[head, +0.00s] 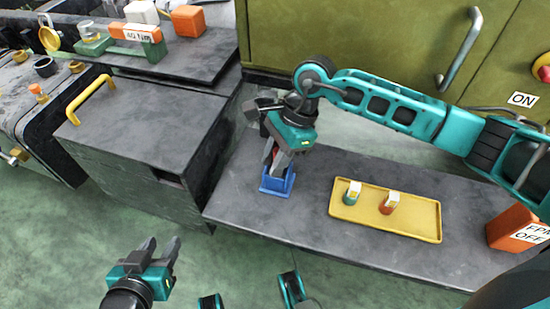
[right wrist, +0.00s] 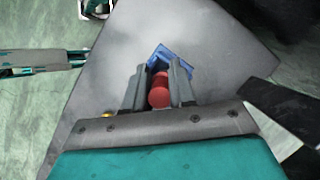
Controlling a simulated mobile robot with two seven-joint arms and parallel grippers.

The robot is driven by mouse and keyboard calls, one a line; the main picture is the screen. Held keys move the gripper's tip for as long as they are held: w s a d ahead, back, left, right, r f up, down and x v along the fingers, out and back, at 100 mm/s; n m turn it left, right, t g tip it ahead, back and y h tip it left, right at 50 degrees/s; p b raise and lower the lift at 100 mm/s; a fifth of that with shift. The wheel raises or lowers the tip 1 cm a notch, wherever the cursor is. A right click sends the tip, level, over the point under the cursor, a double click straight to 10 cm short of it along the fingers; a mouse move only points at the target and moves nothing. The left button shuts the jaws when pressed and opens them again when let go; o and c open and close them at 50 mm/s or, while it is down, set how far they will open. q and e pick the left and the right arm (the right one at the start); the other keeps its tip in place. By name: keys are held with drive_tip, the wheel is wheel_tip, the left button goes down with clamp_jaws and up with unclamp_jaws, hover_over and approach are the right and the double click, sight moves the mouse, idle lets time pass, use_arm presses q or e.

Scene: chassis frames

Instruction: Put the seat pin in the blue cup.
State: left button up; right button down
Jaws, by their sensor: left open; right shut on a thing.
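The blue cup (head: 278,188), a square open holder, stands on the low grey bench; it also shows in the right wrist view (right wrist: 160,55). My right gripper (head: 276,163) points down over the cup, its fingertips at or just above the opening. It is shut on a red cylindrical pin, the seat pin (right wrist: 159,91), seen between the fingers in the right wrist view. The pin's lower end is hidden, so I cannot tell how deep it is in the cup. My left gripper (head: 160,247) is open and empty, over the floor at the lower left.
A yellow tray (head: 425,228) on the bench, right of the cup, holds a green-and-white piece (head: 351,194) and an orange-and-white piece (head: 389,203). An orange labelled block (head: 512,228) stands at the bench's right end. A dark cabinet (head: 140,130) with a yellow handle stands left.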

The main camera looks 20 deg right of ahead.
drive_tip(key=shift+f, duration=0.1)
drive_tip(key=c, duration=0.9)
unclamp_jaws()
drive_tip(key=shift+c, duration=0.2)
